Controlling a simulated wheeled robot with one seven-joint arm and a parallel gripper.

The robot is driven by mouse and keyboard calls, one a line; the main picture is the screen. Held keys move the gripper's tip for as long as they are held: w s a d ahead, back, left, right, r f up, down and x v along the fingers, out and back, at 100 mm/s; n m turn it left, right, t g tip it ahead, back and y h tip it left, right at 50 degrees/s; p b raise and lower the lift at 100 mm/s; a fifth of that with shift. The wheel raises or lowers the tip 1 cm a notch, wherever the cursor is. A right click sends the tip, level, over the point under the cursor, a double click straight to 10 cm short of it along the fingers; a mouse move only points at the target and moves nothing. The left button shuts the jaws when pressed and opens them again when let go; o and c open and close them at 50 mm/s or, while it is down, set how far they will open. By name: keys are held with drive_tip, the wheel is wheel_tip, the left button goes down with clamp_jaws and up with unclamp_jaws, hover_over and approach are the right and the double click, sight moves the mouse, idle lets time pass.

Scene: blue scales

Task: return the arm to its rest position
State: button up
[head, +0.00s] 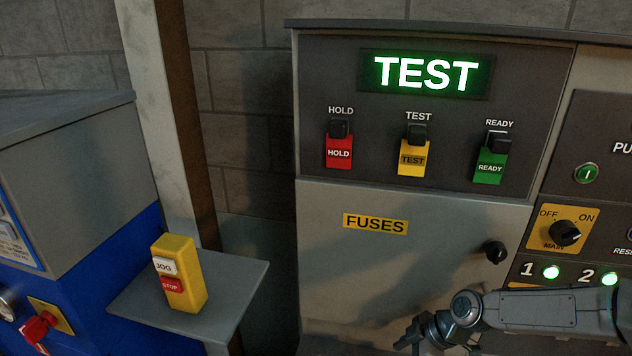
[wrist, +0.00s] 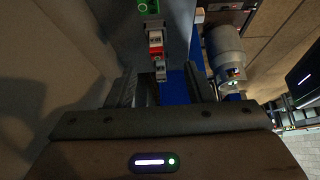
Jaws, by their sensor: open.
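My arm (head: 545,312) reaches in from the lower right of the head view, in front of the lower part of the grey cabinet. Its far end runs to the bottom edge, and I cannot make out the fingers there. In the wrist view my gripper (wrist: 164,84) shows two dark fingers spread apart. Nothing is held between them. Behind the gap are small red, white and green parts and a blue surface, some distance off.
The grey cabinet (head: 400,270) has a lit TEST display (head: 426,74) and three flip switches. A shelf (head: 240,290) carries a yellow JOG/STOP box (head: 180,273). A post (head: 165,120) stands behind it. A blue and grey machine (head: 70,190) is at left.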

drive_tip(key=s+a+r+m+h, duration=0.2)
drive_tip(key=s+r+m, duration=0.1)
drive_tip(key=r, duration=0.3)
drive_tip(key=s+a+r+m+t+h+b, duration=0.1)
drive_tip(key=s+a+r+m+h, duration=0.1)
drive_tip(key=r+m, duration=0.4)
drive_tip(key=s+a+r+m+h+b, duration=0.1)
drive_tip(key=s+a+r+m, duration=0.3)
drive_tip(key=r, duration=0.4)
drive_tip(key=shift+s+m+t+h, duration=0.4)
drive_tip(key=shift+s+m+h, duration=0.15)
drive_tip(key=shift+s, duration=0.4)
